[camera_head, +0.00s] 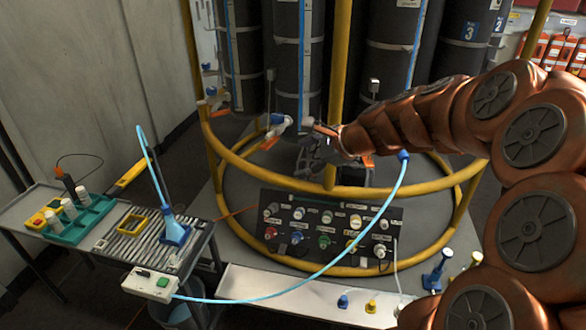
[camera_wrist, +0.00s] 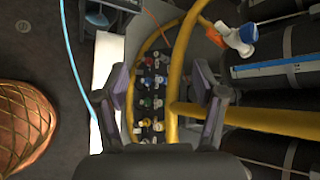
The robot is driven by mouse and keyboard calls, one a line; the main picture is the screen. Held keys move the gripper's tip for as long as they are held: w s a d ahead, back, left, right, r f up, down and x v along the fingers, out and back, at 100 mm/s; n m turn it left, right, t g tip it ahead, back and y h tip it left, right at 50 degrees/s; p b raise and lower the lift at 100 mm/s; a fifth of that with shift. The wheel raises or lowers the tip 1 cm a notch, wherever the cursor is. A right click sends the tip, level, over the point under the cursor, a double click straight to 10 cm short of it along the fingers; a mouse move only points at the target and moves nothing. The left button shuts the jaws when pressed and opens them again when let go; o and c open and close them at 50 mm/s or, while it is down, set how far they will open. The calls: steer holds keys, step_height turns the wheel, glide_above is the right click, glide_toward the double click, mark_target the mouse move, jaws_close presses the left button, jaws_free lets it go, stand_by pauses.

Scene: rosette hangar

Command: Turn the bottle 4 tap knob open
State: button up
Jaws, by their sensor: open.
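Tall dark bottles stand inside a yellow ring frame. A white tap with blue and orange parts (camera_wrist: 236,38) shows at the upper right of the wrist view. My gripper (camera_head: 316,152) is beside the tap, to its right, partly hidden by my arm. In the wrist view my gripper (camera_wrist: 163,88) is open with nothing between its fingers.
The yellow frame (camera_head: 334,80) has an upright post close to my gripper and a lower ring. A panel of coloured knobs (camera_head: 325,230) stands below. A light blue hose (camera_head: 330,268) loops in front. A slatted side table (camera_head: 150,245) is at left.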

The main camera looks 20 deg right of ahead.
steer(key=shift+s+a+f+n+g+y, duration=0.1)
steer(key=shift+s+a+f+n+g, duration=0.1)
steer(key=shift+s+a+n, duration=0.35)
steer(key=shift+s+a+f+n+g+y, duration=0.1)
steer(key=shift+a+n+g, duration=0.15)
steer(key=shift+a, duration=0.55)
steer(key=shift+s+a+f+n+g+y, duration=0.15)
steer(key=shift+s+a+n, duration=0.25)
steer(key=shift+a, duration=0.3)
